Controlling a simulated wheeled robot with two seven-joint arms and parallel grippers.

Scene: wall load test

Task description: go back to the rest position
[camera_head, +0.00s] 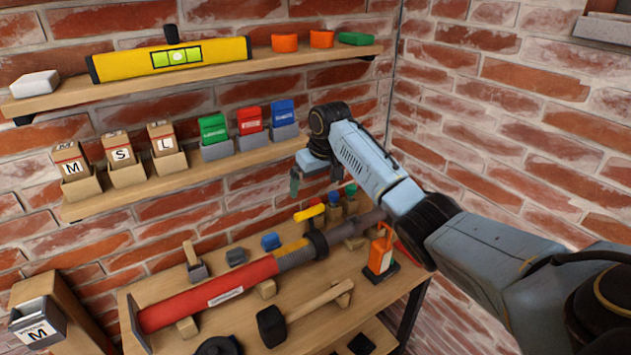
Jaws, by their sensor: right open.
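My right arm comes in from the right edge and reaches across to the wall corner. Its gripper (316,180) points down, open and with nothing seen between its fingers. It hangs in front of the brick wall, just right of the lower shelf's end and above the back of the workbench. I cannot tell whether it touches anything. My left gripper is not in view.
The upper shelf (150,94) holds a yellow level (120,66). The lower shelf (240,160) holds several boxes in trays.

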